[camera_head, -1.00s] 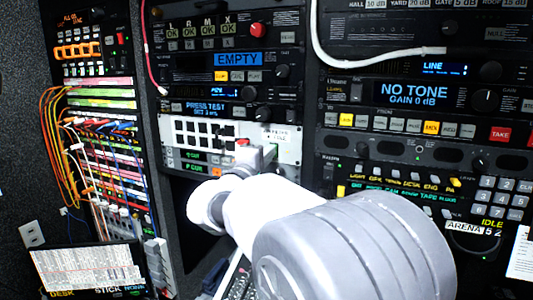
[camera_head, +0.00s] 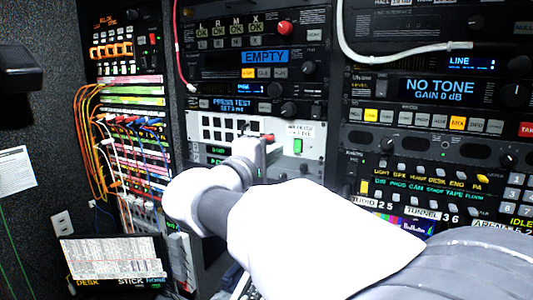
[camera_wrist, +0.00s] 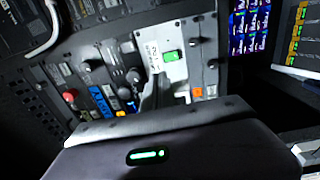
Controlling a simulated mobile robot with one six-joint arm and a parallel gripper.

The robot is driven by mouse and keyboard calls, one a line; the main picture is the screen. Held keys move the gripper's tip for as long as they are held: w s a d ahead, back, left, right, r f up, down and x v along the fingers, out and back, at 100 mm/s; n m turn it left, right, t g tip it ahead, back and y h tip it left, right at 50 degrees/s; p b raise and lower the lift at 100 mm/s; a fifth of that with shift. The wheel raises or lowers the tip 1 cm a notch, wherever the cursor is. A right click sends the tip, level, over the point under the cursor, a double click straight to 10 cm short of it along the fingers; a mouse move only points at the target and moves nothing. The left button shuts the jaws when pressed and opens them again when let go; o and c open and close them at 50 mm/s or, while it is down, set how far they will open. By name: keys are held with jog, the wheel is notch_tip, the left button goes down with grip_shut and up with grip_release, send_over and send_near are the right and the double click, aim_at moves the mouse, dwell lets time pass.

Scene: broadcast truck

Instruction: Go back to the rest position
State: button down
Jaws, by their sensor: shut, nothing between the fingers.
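My gripper (camera_head: 260,148) is at the far end of my white and grey arm in the head view, small and partly hidden by the wrist. It is shut with nothing seen in it. It appears in front of the light grey panel (camera_head: 312,140) with dark square keys and a green switch (camera_head: 298,146). I cannot tell how far it is from the panel. In the wrist view, the green switch (camera_wrist: 170,57) shows beyond a dark grey body with a green light. The fingertips are not clear there.
Equipment racks fill the back, with an EMPTY display (camera_head: 264,57) and a NO TONE display (camera_head: 440,88). Orange cables (camera_head: 90,140) hang at the patch bay on the left. A screen (camera_head: 115,258) stands low left. A black box (camera_head: 20,72) juts from the left wall.

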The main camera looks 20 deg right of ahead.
jog(key=s+d+f+m+g+y+b, duration=0.1)
jog(key=s+f+m+g+y+b, duration=0.4)
jog(key=s+f, duration=0.7)
jog(key=s+d+f+m+g+y+b, duration=0.15)
jog(key=s+f+b, duration=0.65)
jog(key=f, duration=0.8)
jog(key=s+a+f+m+y+b, duration=0.3)
jog(key=s+a+f+y, duration=0.1)
jog(key=s+a+f, duration=0.2)
jog(key=s+a+f+m+y+b, duration=0.3)
jog(key=s+a+f, duration=0.3)
jog(key=f, duration=0.4)
jog(key=shift+a+f+m+y+b, duration=0.4)
jog(key=shift+a+y, duration=0.25)
jog(key=shift+a, duration=0.25)
jog(key=shift+g, duration=0.25)
